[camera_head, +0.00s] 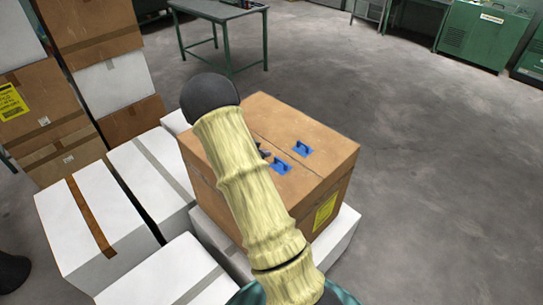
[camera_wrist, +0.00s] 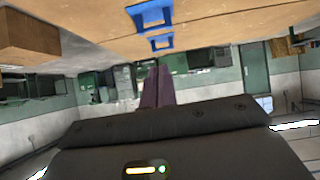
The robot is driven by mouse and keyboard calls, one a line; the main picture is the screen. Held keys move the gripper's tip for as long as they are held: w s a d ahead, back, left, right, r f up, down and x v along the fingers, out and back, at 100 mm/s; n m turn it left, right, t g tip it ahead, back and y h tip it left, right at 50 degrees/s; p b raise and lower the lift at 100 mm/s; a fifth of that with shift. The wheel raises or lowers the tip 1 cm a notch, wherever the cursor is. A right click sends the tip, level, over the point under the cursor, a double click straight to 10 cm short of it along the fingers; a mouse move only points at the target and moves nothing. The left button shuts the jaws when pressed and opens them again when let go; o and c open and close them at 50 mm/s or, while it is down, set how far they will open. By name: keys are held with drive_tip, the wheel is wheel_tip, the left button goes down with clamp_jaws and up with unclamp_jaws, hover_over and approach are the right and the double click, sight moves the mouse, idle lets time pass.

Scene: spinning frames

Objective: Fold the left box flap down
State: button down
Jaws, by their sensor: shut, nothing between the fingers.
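The brown cardboard box (camera_head: 325,200) stands behind my arm in the head view. Its top looks flat, with a seam between the right flap (camera_head: 285,122) and the left flap (camera_head: 222,130). My arm covers much of the left flap. Two blue handles (camera_head: 303,148) (camera_head: 281,167) sit on either side of the seam. In the wrist view the cardboard surface (camera_wrist: 215,20) fills the top, with the two handles (camera_wrist: 150,14) (camera_wrist: 162,42). My gripper (camera_wrist: 158,70) is shut and empty, its fingertips close to the nearer handle in the picture; contact cannot be told.
White boxes (camera_head: 100,215) lie left of and under the brown box. Stacked cartons (camera_head: 95,40) stand at the back left. A green table (camera_head: 220,12) is behind. The grey floor (camera_head: 440,160) to the right is clear.

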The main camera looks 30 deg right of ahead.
drive_tip(key=v, duration=0.3)
drive_tip(key=shift+s+a+r+b, duration=0.1)
drive_tip(key=shift+a+r+b, duration=0.1)
drive_tip(key=shift+a+b, duration=0.15)
drive_tip(key=a+r+n+t+y+b, duration=0.1)
drive_tip(key=a+r+n+t+y, duration=0.25)
drive_tip(key=a, duration=0.35)
drive_tip(key=a+r+n+t+y+b, duration=0.1)
drive_tip(key=a+r+n+t+y, duration=0.1)
drive_tip(key=a+n+y, duration=0.4)
drive_tip(key=s+a+n+g, duration=0.2)
drive_tip(key=s+a+n, duration=0.1)
drive_tip(key=s, duration=0.7)
drive_tip(key=s+a+n+g+y, duration=0.1)
drive_tip(key=s+a+n+g, duration=0.2)
drive_tip(key=s, duration=0.8)
drive_tip(key=shift+a+r+b, duration=0.25)
drive_tip(key=shift+a+b, duration=0.05)
drive_tip(key=shift+a, duration=0.5)
